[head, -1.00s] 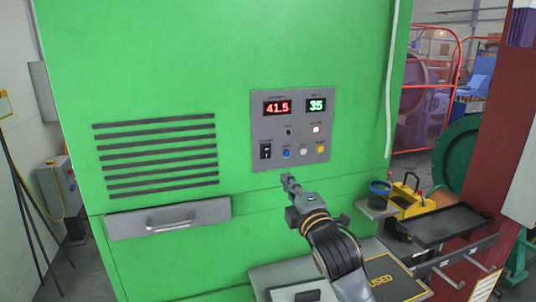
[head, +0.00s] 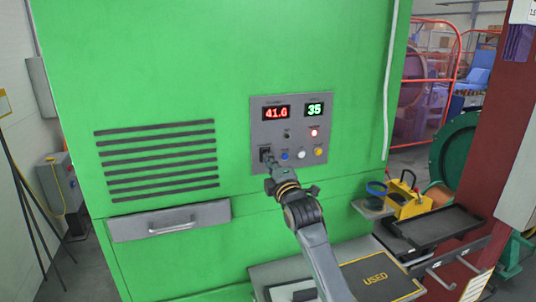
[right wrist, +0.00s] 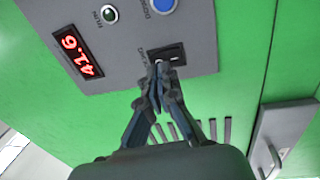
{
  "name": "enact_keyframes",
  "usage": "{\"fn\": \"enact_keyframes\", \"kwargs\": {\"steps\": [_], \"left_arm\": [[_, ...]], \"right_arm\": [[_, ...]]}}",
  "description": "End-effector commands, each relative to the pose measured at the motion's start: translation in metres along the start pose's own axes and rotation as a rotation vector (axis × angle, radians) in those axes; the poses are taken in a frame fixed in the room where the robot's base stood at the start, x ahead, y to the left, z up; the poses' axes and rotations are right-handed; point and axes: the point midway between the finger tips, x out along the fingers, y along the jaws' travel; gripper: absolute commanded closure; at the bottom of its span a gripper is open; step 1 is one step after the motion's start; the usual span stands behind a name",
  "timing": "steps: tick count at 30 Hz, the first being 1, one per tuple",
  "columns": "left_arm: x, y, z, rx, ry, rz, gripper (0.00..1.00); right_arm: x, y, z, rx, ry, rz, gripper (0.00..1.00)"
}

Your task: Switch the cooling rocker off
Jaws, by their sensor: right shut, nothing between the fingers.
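The cooling rocker (head: 265,149) is a small black switch at the lower left of the grey control panel (head: 258,118) on the green cabinet. In the right wrist view the rocker (right wrist: 172,52) shows sideways, partly hidden by the fingertips. My right gripper (head: 268,159) is shut and empty, its tips at the rocker's lower part in the head view. In the right wrist view the closed fingertips (right wrist: 158,66) overlap the rocker's edge; I cannot tell whether they touch it. The rocker's position is unclear. My left gripper is not in view.
The panel has a red display (head: 276,113) reading 41.6, a green display (head: 315,110) reading 35, a blue button (head: 285,155), a white button (head: 302,154) and a yellow button (head: 319,152). A drawer handle (head: 171,226) is lower left. A black tray (head: 440,227) stands right.

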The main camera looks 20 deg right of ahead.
Motion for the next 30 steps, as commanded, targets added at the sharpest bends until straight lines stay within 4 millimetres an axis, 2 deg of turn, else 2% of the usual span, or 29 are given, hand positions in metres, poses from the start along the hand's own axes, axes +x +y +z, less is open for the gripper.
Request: {"fn": "enact_keyframes", "kwargs": {"steps": [6,30], "left_arm": [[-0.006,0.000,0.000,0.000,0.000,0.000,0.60],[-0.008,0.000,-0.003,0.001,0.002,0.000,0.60]], "right_arm": [[0.013,0.000,0.000,0.001,-0.001,-0.001,1.00],[0.019,0.003,0.001,0.000,0.000,0.000,1.00]]}}
